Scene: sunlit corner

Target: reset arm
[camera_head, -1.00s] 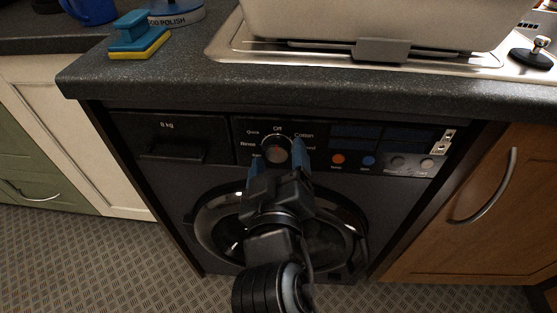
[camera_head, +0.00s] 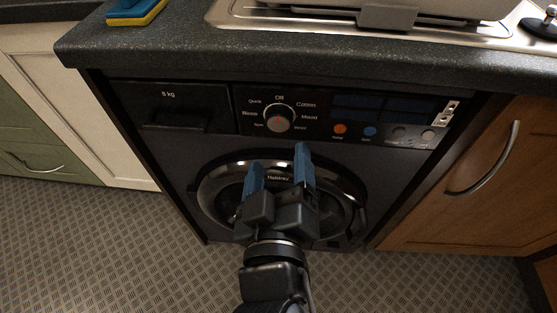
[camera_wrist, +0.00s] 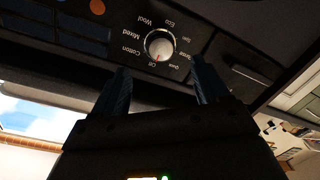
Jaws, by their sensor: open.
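My gripper (camera_head: 279,170) is open and empty, in front of the washing machine's round door (camera_head: 207,190) in the head view. Its two blue fingers point up, below the program dial (camera_head: 280,119), and are apart from it. The dial has a silver and red face, with labels such as Off, Cotton, Mixed and Quick around it. In the wrist view the dial (camera_wrist: 159,45) appears upside down beyond and between the fingertips (camera_wrist: 160,72). Part of the door is hidden behind my gripper.
The dark worktop (camera_head: 180,50) overhangs the machine. A wooden cabinet door with a curved handle (camera_head: 487,165) is at right, and pale and green cupboards at left. A blue and yellow sponge (camera_head: 136,12) lies on the worktop. Patterned floor (camera_head: 110,240) is open at lower left.

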